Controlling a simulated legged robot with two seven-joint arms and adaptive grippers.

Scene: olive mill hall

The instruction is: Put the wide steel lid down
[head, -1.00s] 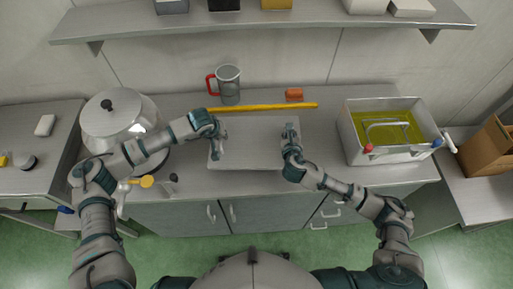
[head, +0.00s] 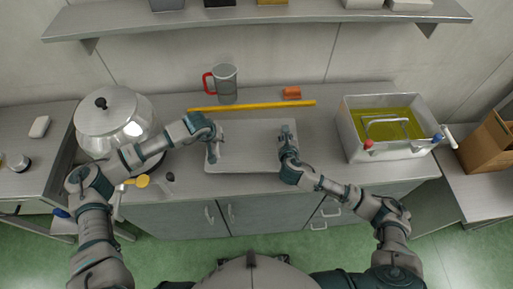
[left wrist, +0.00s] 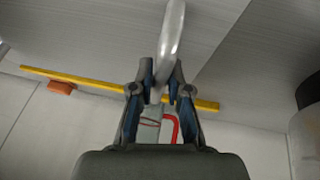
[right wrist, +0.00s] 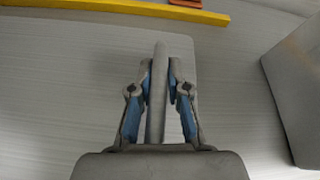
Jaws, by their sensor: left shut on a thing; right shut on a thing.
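The wide steel lid (head: 250,148) is a flat, pale grey rectangle over the middle of the counter in the head view. My left gripper (head: 212,157) is shut on its left end; the left wrist view shows the fingers (left wrist: 163,92) closed around a curved metal handle. My right gripper (head: 287,133) is shut on its right end; the right wrist view shows the fingers (right wrist: 159,85) closed around a straight-looking bar. The lid looks roughly level and very low over the counter. I cannot tell whether it touches.
A yellow bar (head: 255,106), a grey mug with red handle (head: 226,82) and an orange block (head: 291,93) lie behind the lid. A large pot (head: 108,128) stands left. A steel basin with yellow-green liquid (head: 387,149) stands right. A shelf (head: 260,26) runs above.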

